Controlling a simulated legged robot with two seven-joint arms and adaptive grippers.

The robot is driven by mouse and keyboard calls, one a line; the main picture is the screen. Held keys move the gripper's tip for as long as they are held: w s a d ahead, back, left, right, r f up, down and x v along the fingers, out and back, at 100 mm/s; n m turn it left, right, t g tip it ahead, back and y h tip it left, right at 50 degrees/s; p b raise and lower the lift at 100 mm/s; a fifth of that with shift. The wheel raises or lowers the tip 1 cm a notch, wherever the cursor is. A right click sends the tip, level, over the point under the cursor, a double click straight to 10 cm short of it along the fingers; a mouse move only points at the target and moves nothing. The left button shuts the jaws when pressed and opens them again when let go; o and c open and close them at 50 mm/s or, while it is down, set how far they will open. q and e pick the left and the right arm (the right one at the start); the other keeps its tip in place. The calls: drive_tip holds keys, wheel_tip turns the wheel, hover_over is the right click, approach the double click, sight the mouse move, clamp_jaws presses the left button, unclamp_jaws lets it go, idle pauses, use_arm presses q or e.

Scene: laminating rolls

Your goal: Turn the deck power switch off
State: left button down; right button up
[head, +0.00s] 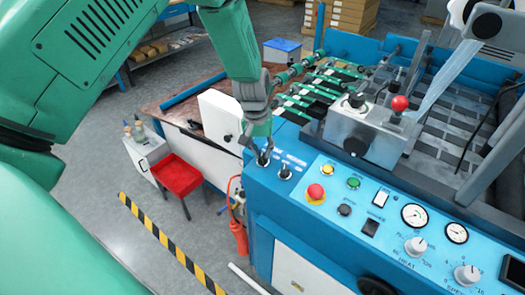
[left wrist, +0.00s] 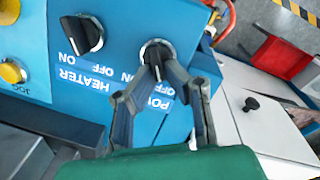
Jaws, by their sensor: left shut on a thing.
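The power switch (head: 263,161) is a small dark rotary knob at the left end of the blue control panel (head: 330,205). It also shows in the left wrist view (left wrist: 155,50), with upside-down POWER, ON and OFF lettering beside it. My left gripper (head: 262,152) comes down from above and is shut on this knob; in the left wrist view its two fingers (left wrist: 159,70) meet at the knob. The fingers partly cover it, so I cannot tell its setting. My right gripper is not in view.
A similar heater knob (left wrist: 83,35) sits beside the power switch. The red emergency button (head: 315,192), yellow button (head: 328,169) and gauges lie farther right. A white box (head: 220,118) stands just left of the gripper. A red stool (head: 177,175) stands on the floor.

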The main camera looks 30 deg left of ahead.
use_arm(q)
drive_tip(key=c, duration=1.6)
unclamp_jaws()
drive_tip(key=shift+s+f, duration=0.25)
drive_tip(key=shift+f, duration=0.05)
drive_tip(key=shift+c, duration=0.2)
drive_tip(key=shift+w, duration=0.2)
drive_tip(key=shift+r, duration=0.1)
drive_tip(key=shift+r, duration=0.2)
wheel_tip(320, 180, up, 11)
drive_tip(key=a, duration=0.1)
drive_tip(key=shift+s, duration=0.15)
drive_tip(key=shift+a+r, duration=0.1)
